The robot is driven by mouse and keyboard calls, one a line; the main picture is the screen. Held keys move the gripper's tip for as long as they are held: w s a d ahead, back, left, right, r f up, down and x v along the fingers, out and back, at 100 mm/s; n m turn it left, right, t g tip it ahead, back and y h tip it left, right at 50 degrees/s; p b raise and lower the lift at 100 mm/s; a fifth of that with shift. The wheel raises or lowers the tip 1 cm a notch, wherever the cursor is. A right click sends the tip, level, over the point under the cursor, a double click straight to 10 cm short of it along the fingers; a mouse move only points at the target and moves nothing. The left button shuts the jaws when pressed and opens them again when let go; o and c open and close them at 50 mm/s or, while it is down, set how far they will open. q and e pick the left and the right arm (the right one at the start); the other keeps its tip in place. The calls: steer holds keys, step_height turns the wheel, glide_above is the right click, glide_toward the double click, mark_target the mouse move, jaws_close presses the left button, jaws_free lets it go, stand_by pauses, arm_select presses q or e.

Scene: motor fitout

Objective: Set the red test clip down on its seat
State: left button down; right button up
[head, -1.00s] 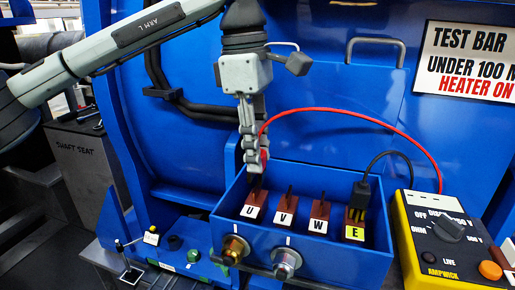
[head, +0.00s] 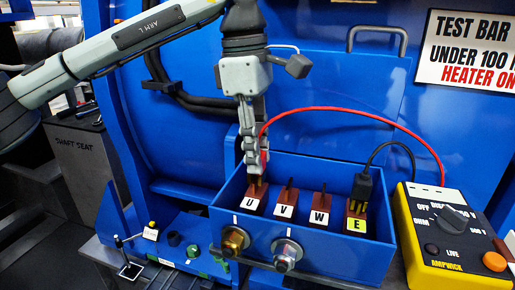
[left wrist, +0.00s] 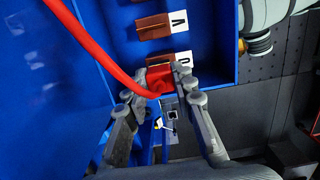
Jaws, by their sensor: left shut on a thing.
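My left gripper (head: 255,172) is shut on the red test clip (head: 264,157), directly above the U terminal block (head: 253,199) in the blue terminal box (head: 330,247). Something brass-coloured shows just below the fingertips, at the U post. I cannot tell whether the clip fully rests on it. In the left wrist view the clip (left wrist: 160,80) sits between both fingertips with its red lead (left wrist: 92,42) running to the upper left, and part of the U block (left wrist: 183,60) shows beyond. My right gripper is not in view.
The V (head: 286,203) and W (head: 320,208) blocks have bare upright posts. A black clip (head: 361,188) stands on the E block (head: 356,218). The yellow tester (head: 455,240) stands right of the box. The red lead (head: 350,112) arcs across to it.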

arm_select(q)
steer(key=shift+f+b, duration=0.35)
steer(key=shift+f, duration=0.25)
steer(key=c, duration=1.2)
jaws_free()
steer(key=shift+r, duration=0.1)
steer(key=r, duration=0.4)
steer(key=a+r, duration=0.1)
steer(key=r, duration=0.6)
steer(key=shift+w+a+r, duration=0.15)
steer(key=shift+w+r, duration=0.05)
steer(key=shift+r, duration=0.2)
